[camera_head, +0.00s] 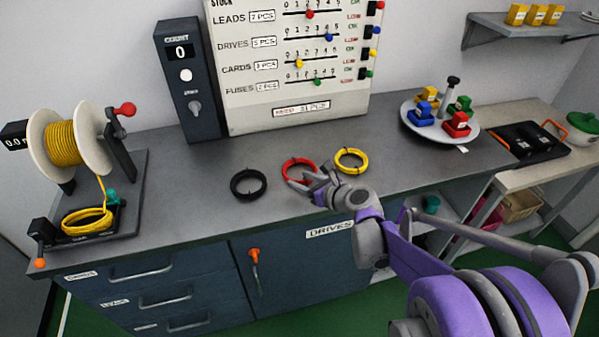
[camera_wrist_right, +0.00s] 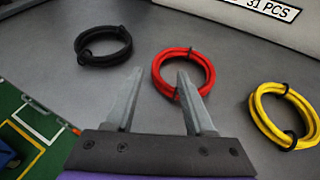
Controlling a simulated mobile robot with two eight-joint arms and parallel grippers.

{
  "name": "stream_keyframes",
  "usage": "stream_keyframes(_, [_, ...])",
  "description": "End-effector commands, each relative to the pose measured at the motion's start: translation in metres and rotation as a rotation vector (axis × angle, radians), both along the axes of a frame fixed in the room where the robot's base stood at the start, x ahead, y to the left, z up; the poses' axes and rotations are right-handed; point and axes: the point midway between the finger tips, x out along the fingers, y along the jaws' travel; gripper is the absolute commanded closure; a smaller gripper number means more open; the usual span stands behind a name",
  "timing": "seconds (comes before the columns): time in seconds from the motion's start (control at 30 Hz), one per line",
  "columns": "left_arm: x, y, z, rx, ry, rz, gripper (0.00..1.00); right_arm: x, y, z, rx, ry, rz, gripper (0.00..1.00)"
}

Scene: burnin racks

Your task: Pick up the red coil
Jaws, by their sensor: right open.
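The red coil (camera_head: 299,163) lies flat on the grey bench top, tied with dark bands, between the black coil and the yellow coil. It also shows in the right wrist view (camera_wrist_right: 184,54), just past my fingertips. My right gripper (camera_head: 306,184) is open and empty at the near edge of the red coil. In the right wrist view its two fingers (camera_wrist_right: 160,82) stand apart, with the right fingertip overlapping the coil's near rim. I cannot tell whether it touches. The gripper hides part of the coil's near side in the head view. My left gripper is not in view.
A black coil (camera_head: 248,183) lies left of the red one, and a yellow coil (camera_head: 351,160) lies right. A wire spool stand (camera_head: 127,172) is at the left. A round tray (camera_head: 408,111) with coloured blocks stands at the right. A count board (camera_head: 238,112) stands behind.

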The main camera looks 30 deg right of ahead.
Motion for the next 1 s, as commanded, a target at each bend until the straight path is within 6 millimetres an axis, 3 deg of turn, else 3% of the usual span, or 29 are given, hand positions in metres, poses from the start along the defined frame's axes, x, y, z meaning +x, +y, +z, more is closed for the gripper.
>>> stream_keyframes(0.33, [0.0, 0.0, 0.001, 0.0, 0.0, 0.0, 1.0, 0.04, 0.013, -0.019, -0.002, 0.001, 0.002, 0.46])
stream_keyframes(0.63, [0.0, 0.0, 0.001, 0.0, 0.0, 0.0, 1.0, 0.044, 0.014, -0.021, -0.002, 0.001, 0.002, 0.46])
stream_keyframes(0.93, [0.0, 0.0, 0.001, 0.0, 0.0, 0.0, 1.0, 0.043, 0.014, -0.021, -0.002, 0.001, 0.002, 1.0])
stream_keyframes(1.0, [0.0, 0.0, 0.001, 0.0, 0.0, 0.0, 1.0, 0.043, 0.014, -0.021, -0.001, 0.001, 0.003, 1.0])
